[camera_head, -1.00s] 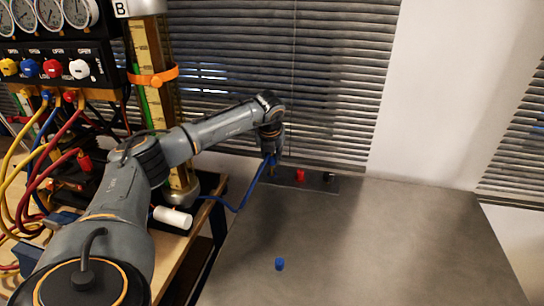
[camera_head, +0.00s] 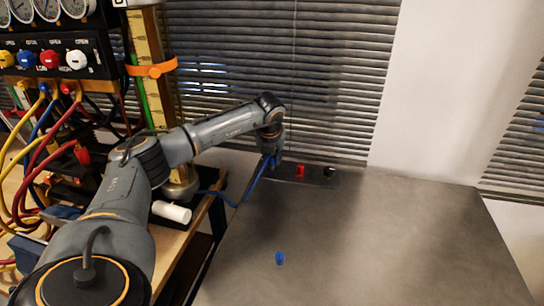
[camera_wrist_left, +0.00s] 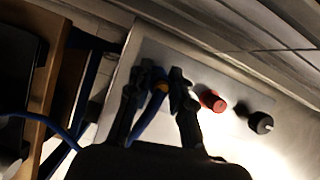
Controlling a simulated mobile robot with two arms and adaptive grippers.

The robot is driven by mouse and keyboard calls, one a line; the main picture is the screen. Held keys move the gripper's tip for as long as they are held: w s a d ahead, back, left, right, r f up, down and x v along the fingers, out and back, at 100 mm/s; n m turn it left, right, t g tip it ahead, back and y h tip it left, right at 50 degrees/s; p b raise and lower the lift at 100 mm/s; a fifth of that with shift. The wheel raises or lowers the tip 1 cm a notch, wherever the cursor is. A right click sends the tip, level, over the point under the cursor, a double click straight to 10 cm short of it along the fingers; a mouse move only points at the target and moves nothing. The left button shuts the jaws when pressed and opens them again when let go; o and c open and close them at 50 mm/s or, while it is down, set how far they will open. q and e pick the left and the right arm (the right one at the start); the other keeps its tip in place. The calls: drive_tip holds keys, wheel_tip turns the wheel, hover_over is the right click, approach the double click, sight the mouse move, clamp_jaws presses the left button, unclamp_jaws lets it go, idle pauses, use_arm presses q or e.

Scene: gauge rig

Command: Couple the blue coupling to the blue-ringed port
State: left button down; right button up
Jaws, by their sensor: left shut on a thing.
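My left gripper (camera_head: 272,158) is at the back edge of the grey table, over the left end of a port plate. I cannot make out the blue-ringed port; the fingers and coupling cover that end of the plate. Whether the coupling touches a port cannot be told. A small blue cap-like piece (camera_head: 280,258) stands apart on the table. My right gripper is not in view.
A red-capped port (camera_head: 300,171) and a black one (camera_head: 329,171) stand just right of the gripper. Blinds (camera_head: 330,80) hang close behind. The gauge rig (camera_head: 50,60) with several hoses and a white cylinder (camera_head: 171,212) are at the left. The table's front and right are clear.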

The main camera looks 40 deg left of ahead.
use_arm(q)
drive_tip(key=shift+f, duration=0.35)
idle(0.9)
drive_tip(key=shift+r, duration=0.1)
idle(0.4)
drive_tip(key=c, duration=0.8)
unclamp_jaws()
drive_tip(key=shift+r, duration=0.1)
drive_tip(key=v, duration=1.2)
drive_tip(key=shift+s, duration=0.1)
